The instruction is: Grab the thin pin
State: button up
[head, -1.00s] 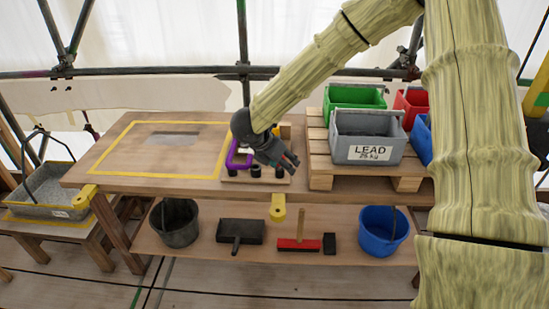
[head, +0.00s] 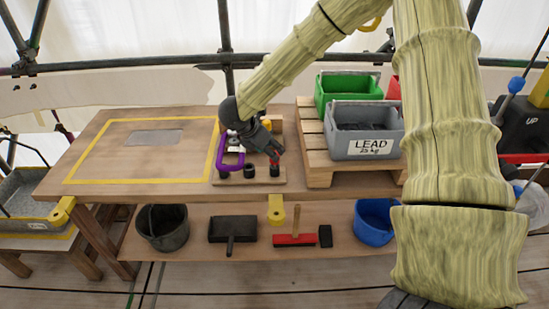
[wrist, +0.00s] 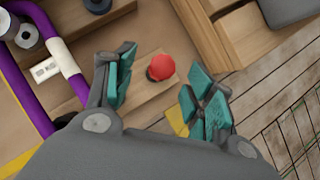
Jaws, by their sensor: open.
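A red round-topped piece, which looks like the pin (wrist: 161,67), stands in a dark collar on the wooden board (wrist: 150,103) in the wrist view. In the head view its red part (head: 274,160) shows at the board's right front, just below my gripper (head: 270,150). In the wrist view my gripper (wrist: 164,80) is open, with teal-padded fingers on either side of the red top. The fingers look apart from it. The pin's shaft is hidden under its top, so I cannot tell how thin it is.
Black sockets (head: 249,170) line the board's front. A pallet (head: 318,150) bearing a grey lead crate (head: 362,146) stands to the right. The yellow-framed left part of the bench (head: 105,155) is mostly clear.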

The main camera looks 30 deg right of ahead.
aim_at(275, 164)
jog(key=shift+s+d+f+p, duration=0.15)
jog(key=shift+d+f+p, duration=0.2)
jog(key=shift+f, duration=0.1)
jog(key=shift+p+x, duration=0.5)
jog(key=shift+x, duration=1.45)
jog(key=shift+a+f, duration=0.1)
jog(key=shift+a, duration=0.05)
jog(key=shift+c, duration=0.3)
jog(key=c, duration=1.1)
